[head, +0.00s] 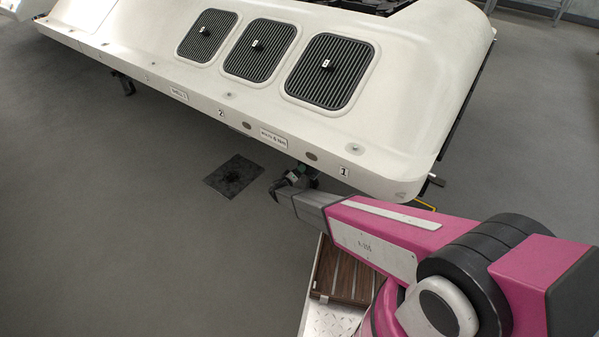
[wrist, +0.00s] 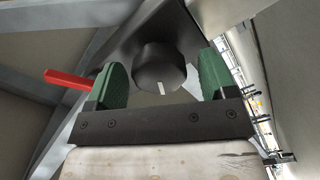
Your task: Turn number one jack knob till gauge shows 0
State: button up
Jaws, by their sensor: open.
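The jack knob (wrist: 159,68) is a dark round cylinder with a white mark on its lower rim, in the upper middle of the wrist view. My gripper (wrist: 164,84) has green finger pads on both sides of the knob, open, with a gap visible to the right; whether the left pad touches cannot be told. In the head view my gripper (head: 291,181) reaches under the edge of the white housing (head: 400,120), left of the number 1 label (head: 344,171). The knob is hidden there by the housing and gripper. No gauge can be made out in either view.
A red bar (wrist: 68,79) sticks out left of the left finger in the wrist view. Grey metal beams (wrist: 50,50) run around the knob. A dark mat (head: 234,176) lies on the floor; the grey floor to the left is clear. A yellow piece (head: 426,205) shows below the housing.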

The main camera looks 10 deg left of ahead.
jog(key=v, duration=0.9)
jog(key=shift+s, duration=0.4)
jog(key=shift+a, duration=0.1)
